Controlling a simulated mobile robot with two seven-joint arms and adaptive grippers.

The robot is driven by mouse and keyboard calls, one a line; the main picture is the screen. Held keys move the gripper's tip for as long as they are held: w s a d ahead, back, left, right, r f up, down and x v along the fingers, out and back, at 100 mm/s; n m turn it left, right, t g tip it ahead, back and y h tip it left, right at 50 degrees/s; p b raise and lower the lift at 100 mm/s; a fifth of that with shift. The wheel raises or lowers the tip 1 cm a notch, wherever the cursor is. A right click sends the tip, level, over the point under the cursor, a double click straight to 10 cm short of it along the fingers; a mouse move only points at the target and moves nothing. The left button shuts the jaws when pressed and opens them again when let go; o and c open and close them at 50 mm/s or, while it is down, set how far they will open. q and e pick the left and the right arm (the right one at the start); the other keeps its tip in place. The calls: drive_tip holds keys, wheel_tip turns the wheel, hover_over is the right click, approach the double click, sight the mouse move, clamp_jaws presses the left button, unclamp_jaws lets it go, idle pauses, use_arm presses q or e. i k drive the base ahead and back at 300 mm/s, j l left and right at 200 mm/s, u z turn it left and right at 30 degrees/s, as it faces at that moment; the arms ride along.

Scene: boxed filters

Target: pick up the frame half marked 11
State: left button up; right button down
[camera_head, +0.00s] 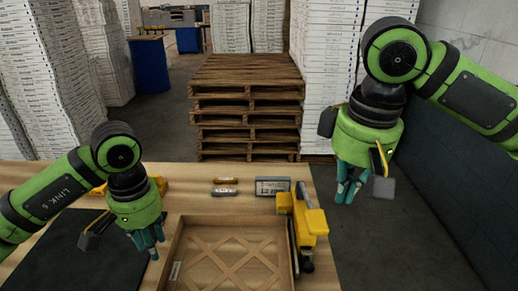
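A shallow wooden frame half (168,243) with crossed lattice strips lies on the table in front, cut off by the lower edge of the view. A small white label sits on its left wall, too small to read, so I cannot tell whether it says 11. My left gripper (151,250) hangs just left of this frame, apparently empty, its fingers pointing down. My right gripper (346,194) hangs beyond the table's right edge, above the floor, with nothing visible in it. The spread of either gripper's fingers is unclear.
A yellow tool (312,221) stands right of the frame. A small display with digits (272,186) and two small bars (225,186) lie behind it. A dark mat (60,250) covers the table's left. Stacked pallets (248,105) and white boxes (325,60) stand beyond.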

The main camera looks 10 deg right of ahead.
sight(188, 225)
drive_tip(key=k, duration=1.5)
